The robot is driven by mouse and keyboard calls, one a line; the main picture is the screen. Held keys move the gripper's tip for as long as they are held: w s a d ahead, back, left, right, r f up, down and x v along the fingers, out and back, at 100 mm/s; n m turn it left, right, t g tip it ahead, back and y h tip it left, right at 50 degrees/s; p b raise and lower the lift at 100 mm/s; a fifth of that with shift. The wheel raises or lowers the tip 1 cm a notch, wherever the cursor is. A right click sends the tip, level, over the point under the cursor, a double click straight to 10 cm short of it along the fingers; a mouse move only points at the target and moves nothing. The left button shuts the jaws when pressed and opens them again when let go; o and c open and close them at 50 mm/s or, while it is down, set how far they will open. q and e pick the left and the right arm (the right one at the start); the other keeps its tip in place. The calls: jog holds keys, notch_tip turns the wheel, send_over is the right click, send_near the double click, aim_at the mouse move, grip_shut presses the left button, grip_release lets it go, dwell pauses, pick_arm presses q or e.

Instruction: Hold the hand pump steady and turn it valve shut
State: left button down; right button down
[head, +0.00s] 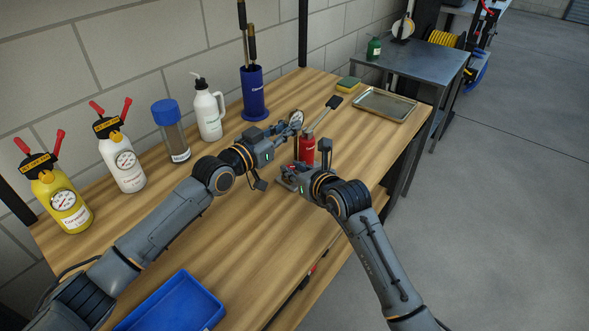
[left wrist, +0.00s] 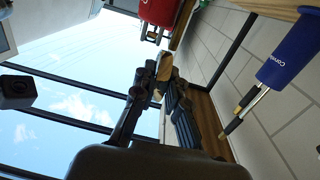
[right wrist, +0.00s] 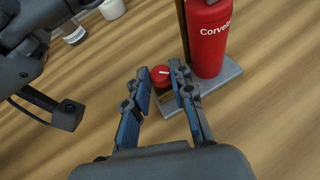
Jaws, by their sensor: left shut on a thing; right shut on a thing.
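The hand pump (head: 307,148) has a red cylinder on a grey base plate and stands on the wooden bench, with a round gauge (head: 296,120) and a long lever with a dark grip (head: 333,102). My left gripper (head: 284,133) is shut on the pump near the gauge; the exact contact is hard to see. In the left wrist view the red cylinder (left wrist: 160,12) is at the top edge, beyond the fingers (left wrist: 165,75). The red valve knob (right wrist: 160,77) sits low beside the cylinder (right wrist: 208,40). My right gripper (right wrist: 158,80) is shut on it, one finger each side.
Behind stand yellow (head: 62,197) and white (head: 121,160) sprayers, a blue-lidded jar (head: 173,135), a white pump bottle (head: 208,115) and a blue holder (head: 253,95). A sponge (head: 348,84) and metal tray (head: 385,104) lie right, a blue bin (head: 180,305) in front. Bench front is mostly clear.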

jog(key=shift+f, duration=0.15)
jog(key=c, duration=1.1)
grip_release()
jog(key=v, duration=1.2)
